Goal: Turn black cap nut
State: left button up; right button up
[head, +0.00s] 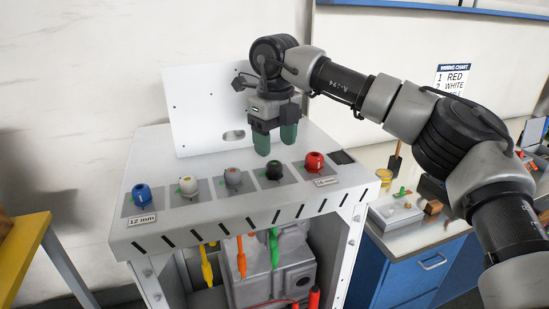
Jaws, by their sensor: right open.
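The black cap nut (274,169) sits on a dark square plate on the sloped grey top of the dispenser frame (210,215). It is fourth from the left in a row, between a grey cap nut (233,178) and a red cap nut (314,162). My right gripper (276,147) points down with two green fingers apart. It is empty and appears just above and behind the black cap nut, with no clear contact. My left gripper is not in view.
A blue cap nut (142,194) and a white cap nut (188,185) stand at the left of the row. A white back panel (190,110) rises behind. A blue cabinet (410,280) with items on top is at the right. A yellow table (22,255) is at the left.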

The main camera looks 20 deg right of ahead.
aim_at(275, 162)
jog(key=f, duration=0.4)
jog(key=shift+w+f+p, duration=0.2)
jog(key=shift+w+p, duration=0.15)
jog(key=shift+s+f, duration=0.15)
jog(key=shift+f, duration=0.35)
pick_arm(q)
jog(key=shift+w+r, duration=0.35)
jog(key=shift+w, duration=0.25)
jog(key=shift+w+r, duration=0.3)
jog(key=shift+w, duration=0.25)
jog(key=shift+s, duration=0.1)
pick_arm(e)
jog(key=shift+c, duration=1)
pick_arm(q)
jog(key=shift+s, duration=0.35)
pick_arm(e)
jog(key=c, duration=0.7)
